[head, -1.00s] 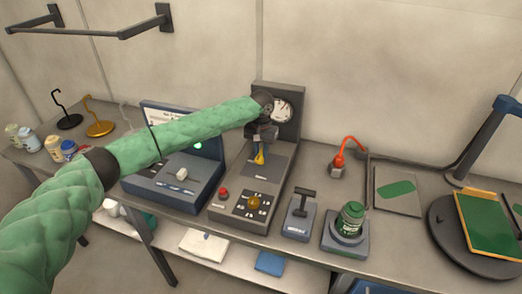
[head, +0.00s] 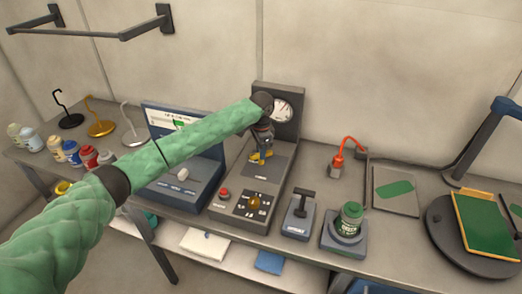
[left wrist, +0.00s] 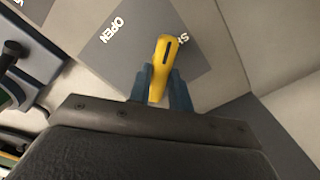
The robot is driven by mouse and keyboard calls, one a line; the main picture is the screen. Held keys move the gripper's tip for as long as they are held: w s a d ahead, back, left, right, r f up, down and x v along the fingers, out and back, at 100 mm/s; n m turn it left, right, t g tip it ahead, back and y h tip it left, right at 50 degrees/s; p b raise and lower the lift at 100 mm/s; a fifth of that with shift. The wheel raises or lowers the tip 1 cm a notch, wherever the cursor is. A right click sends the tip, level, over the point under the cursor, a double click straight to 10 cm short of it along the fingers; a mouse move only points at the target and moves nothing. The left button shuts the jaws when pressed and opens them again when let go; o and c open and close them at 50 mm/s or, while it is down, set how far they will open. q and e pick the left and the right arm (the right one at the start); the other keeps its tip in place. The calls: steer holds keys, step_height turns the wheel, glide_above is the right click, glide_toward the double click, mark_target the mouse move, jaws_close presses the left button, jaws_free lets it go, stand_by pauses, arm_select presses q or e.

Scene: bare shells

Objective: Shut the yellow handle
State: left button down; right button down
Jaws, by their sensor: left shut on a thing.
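The yellow handle (head: 254,158) is on the sloping top of a grey console (head: 238,205), below a round gauge (head: 282,110). My left gripper (head: 262,150) reaches down over it from the left and is shut on it. In the left wrist view the yellow handle (left wrist: 162,58) stands between the two blue fingers (left wrist: 160,84). A dark plate (left wrist: 140,45) behind it bears the word OPEN to the left of the handle; a second word is mostly hidden behind the handle. My right gripper is not in view.
A red button (head: 225,194) and a knob panel (head: 253,202) are at the console's front. A blue console (head: 165,190) stands to the left. A lever box (head: 299,217) and a green jar (head: 351,218) stand to the right. A wall rack (head: 90,34) hangs upper left.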

arm_select(q)
steer(key=m, duration=0.5)
steer(key=shift+m, duration=1.2)
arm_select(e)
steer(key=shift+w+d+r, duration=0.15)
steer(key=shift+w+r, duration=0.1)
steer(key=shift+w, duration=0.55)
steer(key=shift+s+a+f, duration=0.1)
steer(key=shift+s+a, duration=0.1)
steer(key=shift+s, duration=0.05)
arm_select(q)
steer(key=c, duration=1.3)
jaws_free()
